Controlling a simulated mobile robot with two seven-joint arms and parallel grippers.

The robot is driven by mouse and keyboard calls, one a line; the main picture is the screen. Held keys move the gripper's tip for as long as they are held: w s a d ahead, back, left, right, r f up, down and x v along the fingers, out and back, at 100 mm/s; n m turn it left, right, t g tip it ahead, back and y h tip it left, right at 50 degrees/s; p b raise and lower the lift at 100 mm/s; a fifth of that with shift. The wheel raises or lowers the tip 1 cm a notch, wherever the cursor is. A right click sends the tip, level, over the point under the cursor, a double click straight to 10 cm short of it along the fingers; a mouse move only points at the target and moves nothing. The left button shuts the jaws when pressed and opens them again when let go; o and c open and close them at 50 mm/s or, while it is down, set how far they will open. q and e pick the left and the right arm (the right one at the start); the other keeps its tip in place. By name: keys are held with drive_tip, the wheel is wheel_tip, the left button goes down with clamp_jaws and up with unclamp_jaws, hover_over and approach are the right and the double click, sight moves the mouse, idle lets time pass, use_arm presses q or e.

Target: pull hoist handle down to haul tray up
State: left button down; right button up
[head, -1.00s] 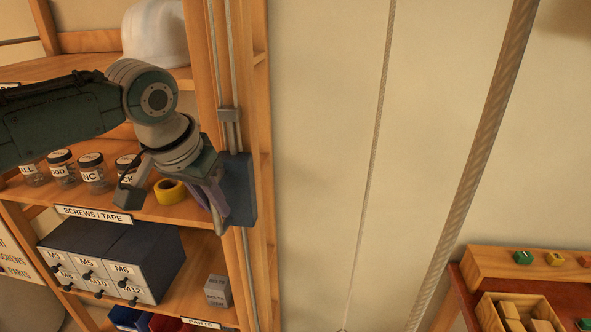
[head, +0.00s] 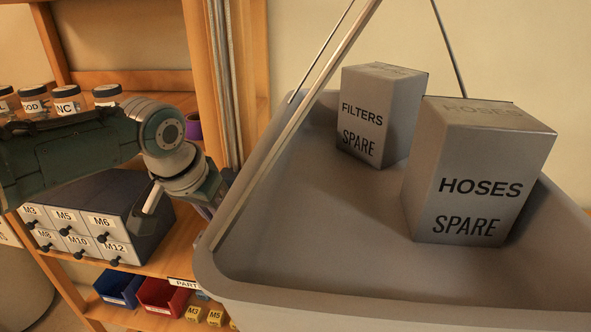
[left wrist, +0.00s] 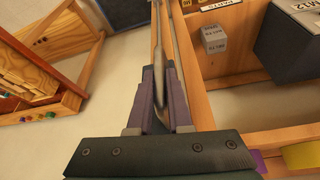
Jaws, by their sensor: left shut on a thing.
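The grey tray (head: 320,303) fills the right of the head view, hanging by slanted supports, with its open top facing me. It carries a grey box marked FILTERS SPARE (head: 374,115) and a larger one marked HOSES SPARE (head: 478,180). My left gripper (head: 208,205) is beside the shelf post, just left of the tray's left wall, its tips partly hidden. In the left wrist view, the gripper (left wrist: 160,88) is shut on the thin hoist handle (left wrist: 160,110), largely covered by the fingers. My right gripper is out of view.
The shelf unit is at left, with labelled drawers (head: 85,228), jars (head: 68,102), a blue bin (head: 118,287) and a red bin (head: 163,295). The wooden post (head: 203,90) stands close to my left gripper. The tray crowds the space to its right.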

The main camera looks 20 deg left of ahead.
use_arm(q)
wheel_tip(320, 180, down, 33)
drive_tip(key=b, duration=2.7)
drive_tip(key=shift+s+a, duration=0.1)
drive_tip(key=c, duration=0.8)
unclamp_jaws()
drive_tip(key=shift+c, duration=0.2)
drive_tip(key=shift+r, duration=0.1)
drive_tip(key=shift+r, duration=0.1)
drive_tip(key=p+v, duration=0.6)
drive_tip(key=v, duration=0.3)
drive_tip(key=shift+r, duration=0.3)
drive_tip(key=shift+s, duration=0.1)
